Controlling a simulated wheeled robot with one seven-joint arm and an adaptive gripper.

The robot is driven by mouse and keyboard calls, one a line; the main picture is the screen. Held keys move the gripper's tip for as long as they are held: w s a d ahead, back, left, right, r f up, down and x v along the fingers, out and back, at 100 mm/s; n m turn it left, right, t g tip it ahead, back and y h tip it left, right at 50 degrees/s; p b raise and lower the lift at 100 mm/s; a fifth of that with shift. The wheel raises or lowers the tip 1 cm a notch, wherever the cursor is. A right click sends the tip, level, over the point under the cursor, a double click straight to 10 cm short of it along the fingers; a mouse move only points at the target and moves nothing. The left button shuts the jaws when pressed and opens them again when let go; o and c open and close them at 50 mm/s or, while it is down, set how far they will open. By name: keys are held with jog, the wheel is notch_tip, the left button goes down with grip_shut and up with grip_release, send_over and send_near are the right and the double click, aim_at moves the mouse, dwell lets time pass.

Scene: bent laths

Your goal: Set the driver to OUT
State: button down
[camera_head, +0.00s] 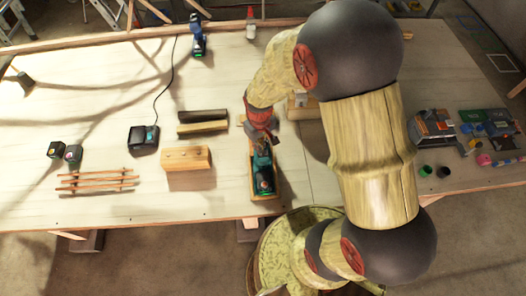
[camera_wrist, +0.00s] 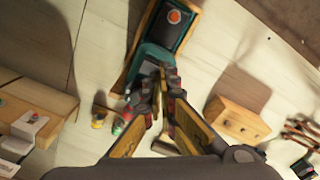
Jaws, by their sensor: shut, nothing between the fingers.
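The teal-and-black driver (camera_head: 263,176) lies in a narrow wooden cradle (camera_head: 277,196) near the table's front edge. In the wrist view its teal body (camera_wrist: 160,52) runs up the picture, with an orange-red round spot (camera_wrist: 174,16) on its dark end. My gripper (camera_head: 262,140) is over the far end of the driver. In the wrist view my gripper (camera_wrist: 167,80) has its fingertips together, empty, close to the driver's near end. I cannot tell whether they touch it. The driver's direction setting is too small to read, and my gripper partly hides the driver.
A drilled wooden block (camera_head: 187,160), a charger (camera_head: 143,139), thin laths (camera_head: 97,181) and dark and light bars (camera_head: 203,122) lie left of the cradle. A blue tool (camera_head: 198,36) and a white bottle (camera_head: 251,24) stand behind. My arm covers the table to the right.

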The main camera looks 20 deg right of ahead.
jog(key=shift+f, duration=0.3)
jog(key=shift+r, duration=0.1)
jog(key=shift+r+p, duration=2.25)
jog(key=shift+r, duration=1.25)
jog(key=shift+s, duration=0.1)
